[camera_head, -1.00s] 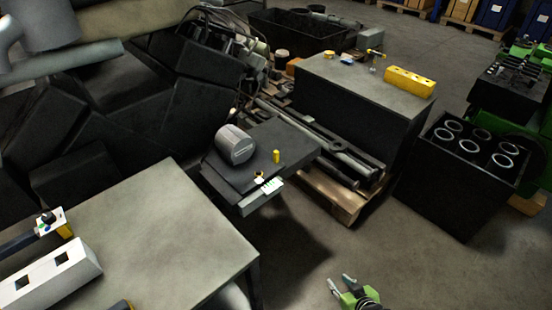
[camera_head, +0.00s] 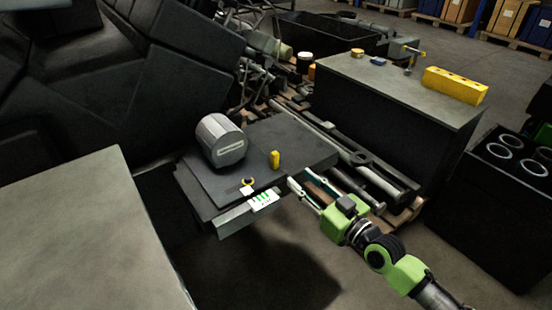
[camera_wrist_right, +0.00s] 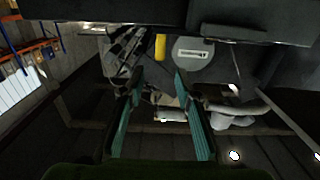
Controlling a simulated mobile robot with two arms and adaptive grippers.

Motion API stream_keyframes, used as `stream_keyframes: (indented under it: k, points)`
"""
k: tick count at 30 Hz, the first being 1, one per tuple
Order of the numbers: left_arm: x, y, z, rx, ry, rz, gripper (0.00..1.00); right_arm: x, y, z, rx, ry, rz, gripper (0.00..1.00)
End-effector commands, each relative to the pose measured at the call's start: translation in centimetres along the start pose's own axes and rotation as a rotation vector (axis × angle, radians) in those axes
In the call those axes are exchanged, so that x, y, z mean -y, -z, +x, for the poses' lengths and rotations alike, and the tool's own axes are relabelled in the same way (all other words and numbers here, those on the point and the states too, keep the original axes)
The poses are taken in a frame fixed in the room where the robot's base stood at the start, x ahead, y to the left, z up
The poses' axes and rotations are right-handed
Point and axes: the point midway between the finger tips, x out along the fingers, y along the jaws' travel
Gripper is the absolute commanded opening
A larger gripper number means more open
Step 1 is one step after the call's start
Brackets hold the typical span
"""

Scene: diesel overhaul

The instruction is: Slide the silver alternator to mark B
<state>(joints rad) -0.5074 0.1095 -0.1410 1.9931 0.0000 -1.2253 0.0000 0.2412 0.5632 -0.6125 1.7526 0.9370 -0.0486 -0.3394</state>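The silver alternator (camera_head: 221,139), a grey cylinder with a label on its flat end, lies on the dark plate (camera_head: 207,187) of a small bench. It also shows in the right wrist view (camera_wrist_right: 192,54), beyond the fingertips. My right gripper (camera_head: 302,184) is open and empty, right of the bench's front edge and apart from the alternator. Its two fingers (camera_wrist_right: 157,82) stand spread in the right wrist view. A white card with green marks (camera_head: 264,199) sits on the bench's front edge. I cannot read a mark B. My left gripper is not in view.
A yellow peg (camera_head: 274,159) stands on the bench right of the alternator. A small yellow-rimmed round piece (camera_head: 248,182) is near the front edge. Metal bars (camera_head: 365,160) lie right of the bench. A pale table (camera_head: 80,235) is at left. A yellow block (camera_head: 454,85) rests on the grey-topped cabinet.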

Motion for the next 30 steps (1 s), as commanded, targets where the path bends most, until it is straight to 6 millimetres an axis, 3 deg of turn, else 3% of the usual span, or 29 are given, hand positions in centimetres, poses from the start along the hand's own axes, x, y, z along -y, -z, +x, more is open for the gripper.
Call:
stream_keyframes:
  k: [8,15,22,30]
  points:
    - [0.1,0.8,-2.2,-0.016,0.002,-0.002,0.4,0.0,0.0,5.7,-0.003,0.0,0.002,0.31]
    - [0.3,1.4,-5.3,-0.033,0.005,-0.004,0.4,0.1,0.0,10.4,0.0,0.001,0.0,0.31]
    - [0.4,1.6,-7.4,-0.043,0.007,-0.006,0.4,0.0,-0.1,12.4,0.001,-0.001,-0.001,0.31]
    - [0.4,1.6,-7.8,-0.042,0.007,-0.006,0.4,0.0,0.0,12.7,0.002,0.0,0.0,0.31]
